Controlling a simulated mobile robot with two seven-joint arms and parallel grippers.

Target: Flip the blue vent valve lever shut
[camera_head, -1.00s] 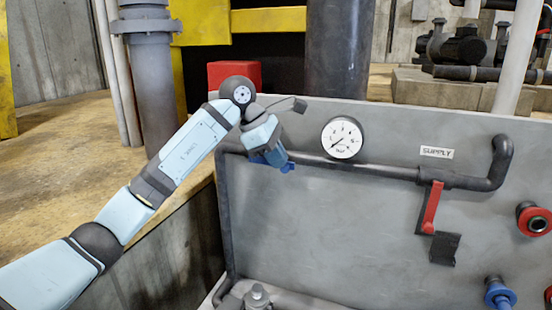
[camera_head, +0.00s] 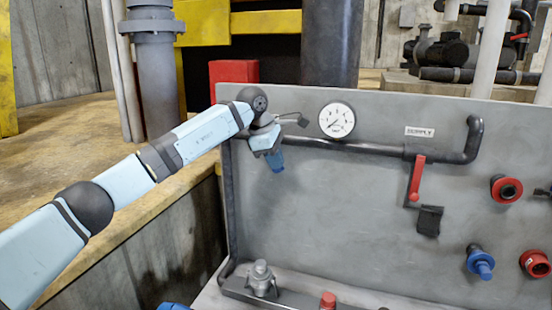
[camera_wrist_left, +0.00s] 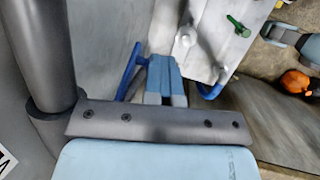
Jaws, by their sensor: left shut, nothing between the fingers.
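My left gripper (camera_head: 279,166) is at the upper left of the grey panel, just under the dark pipe, pointing downward. Its light-blue fingers are shut together with nothing between them; they also show in the left wrist view (camera_wrist_left: 163,62). In that view a blue bar (camera_wrist_left: 130,72), which looks like the vent valve lever, runs close along the left of the fingers. A blue hooked piece (camera_wrist_left: 211,92) shows to their right. I cannot tell whether the two join behind the fingers, or whether they touch them.
The panel (camera_head: 340,215) also carries a gauge (camera_head: 337,120), a red supply lever (camera_head: 416,178) hanging down, a red knob (camera_head: 507,189) and a blue knob (camera_head: 480,262). A grey fitting (camera_head: 261,278) stands on the ledge below. The panel's middle front is clear.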

